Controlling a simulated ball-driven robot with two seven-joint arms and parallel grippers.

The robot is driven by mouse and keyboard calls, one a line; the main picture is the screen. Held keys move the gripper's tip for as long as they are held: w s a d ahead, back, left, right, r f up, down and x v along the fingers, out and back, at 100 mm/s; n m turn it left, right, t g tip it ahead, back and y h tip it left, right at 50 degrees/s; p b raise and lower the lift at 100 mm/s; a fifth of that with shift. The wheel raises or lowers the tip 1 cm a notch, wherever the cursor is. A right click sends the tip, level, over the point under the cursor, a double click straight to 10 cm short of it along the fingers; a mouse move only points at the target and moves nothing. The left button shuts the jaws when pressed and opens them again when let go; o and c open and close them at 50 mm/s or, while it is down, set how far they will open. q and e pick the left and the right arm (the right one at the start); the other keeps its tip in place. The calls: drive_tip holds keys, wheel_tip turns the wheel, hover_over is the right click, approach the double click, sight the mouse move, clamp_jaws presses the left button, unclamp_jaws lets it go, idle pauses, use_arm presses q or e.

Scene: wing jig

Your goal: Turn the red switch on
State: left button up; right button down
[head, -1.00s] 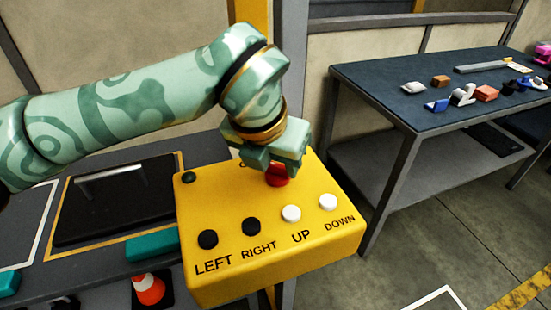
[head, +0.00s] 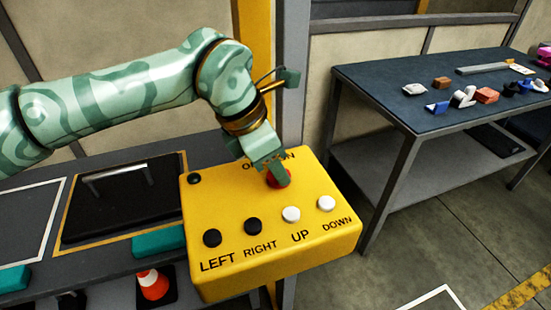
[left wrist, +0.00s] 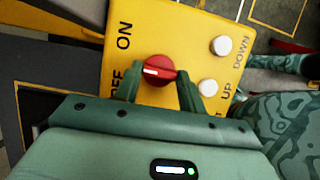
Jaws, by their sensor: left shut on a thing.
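The red switch (left wrist: 158,71) is a round knob with a white mark on the yellow control box (head: 265,263). In the left wrist view, ON is printed above it and the partly hidden OFF is to its lower left. The white mark points to the left side, between the two words. My left gripper (left wrist: 160,85) has one finger on each side of the knob and is shut on it. In the head view the left gripper (head: 278,180) covers most of the red knob. My right gripper is not in view.
The box also has black LEFT (head: 212,238) and RIGHT (head: 252,226) buttons and white UP (head: 291,214) and DOWN (head: 326,203) buttons, close to the switch. A blue-topped table (head: 375,85) with small objects stands at the right. An orange cone (head: 154,284) is at lower left.

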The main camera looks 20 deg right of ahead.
use_arm(q)
drive_tip(key=m, duration=0.1)
drive_tip(key=m+g, duration=0.1)
drive_tip(key=m, duration=0.2)
drive_tip(key=shift+w+m+g, duration=0.3)
drive_tip(key=shift+g, duration=0.1)
drive_tip(key=shift+w+d+m+g+y+b, duration=0.1)
drive_tip(key=shift+m+g+y+b, duration=0.25)
drive_tip(key=shift+m, duration=0.75)
drive_tip(key=shift+m+g+y+b, duration=0.3)
drive_tip(key=shift+m+g+y, duration=0.05)
drive_tip(key=shift+m, duration=0.75)
drive_tip(key=o, duration=1)
drive_tip(key=p+v, duration=0.4)
drive_tip(key=v, duration=1.2)
drive_tip(key=shift+w+r, duration=0.15)
